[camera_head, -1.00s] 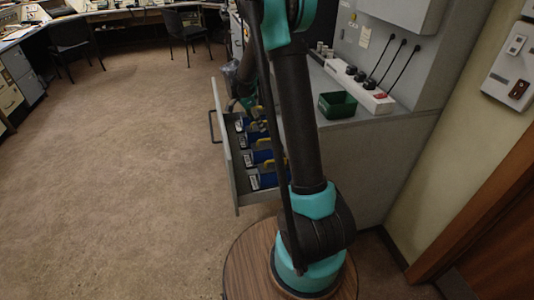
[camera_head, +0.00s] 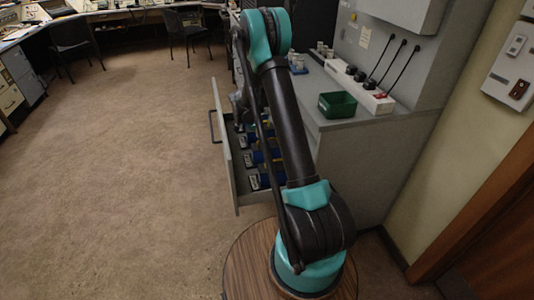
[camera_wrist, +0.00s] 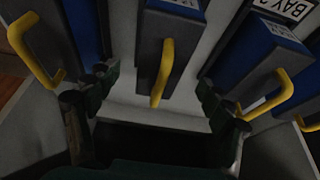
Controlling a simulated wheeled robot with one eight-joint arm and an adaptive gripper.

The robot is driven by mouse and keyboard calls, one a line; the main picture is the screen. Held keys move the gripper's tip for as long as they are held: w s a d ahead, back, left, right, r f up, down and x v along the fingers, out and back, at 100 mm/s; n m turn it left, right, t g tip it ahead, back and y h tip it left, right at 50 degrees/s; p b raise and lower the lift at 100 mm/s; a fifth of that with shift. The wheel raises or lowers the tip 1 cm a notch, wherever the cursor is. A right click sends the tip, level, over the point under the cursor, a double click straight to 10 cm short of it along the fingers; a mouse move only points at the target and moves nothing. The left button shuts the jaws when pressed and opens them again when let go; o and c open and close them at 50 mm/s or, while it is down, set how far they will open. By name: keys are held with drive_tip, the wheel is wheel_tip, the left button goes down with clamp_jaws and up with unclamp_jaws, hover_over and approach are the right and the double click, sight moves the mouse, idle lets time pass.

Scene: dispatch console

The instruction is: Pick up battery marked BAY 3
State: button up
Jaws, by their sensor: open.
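Blue-and-grey batteries with yellow handles stand in an open drawer (camera_head: 229,165). In the wrist view, one battery (camera_wrist: 170,42) lies ahead between my fingers, its handle toward me; its label is cut off by the top edge, so I cannot read it. A battery at the right (camera_wrist: 245,55) carries a white label that seems to read BAY 2, partly cut off. Another battery (camera_wrist: 82,25) is at the left. I cannot make out a BAY 3 label. My gripper (camera_wrist: 156,84) is open and empty, its fingers to either side of the middle handle.
A grey cabinet with a green bin (camera_head: 337,105) and a power strip (camera_head: 365,92) on top stands right of the drawer. Neighbouring batteries sit close to my fingers. The carpet left of the drawer is clear; chairs (camera_head: 187,30) stand farther back.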

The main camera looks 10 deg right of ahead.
drive_tip(key=shift+x, duration=3.1)
drive_tip(key=shift+w, duration=0.1)
clamp_jaws()
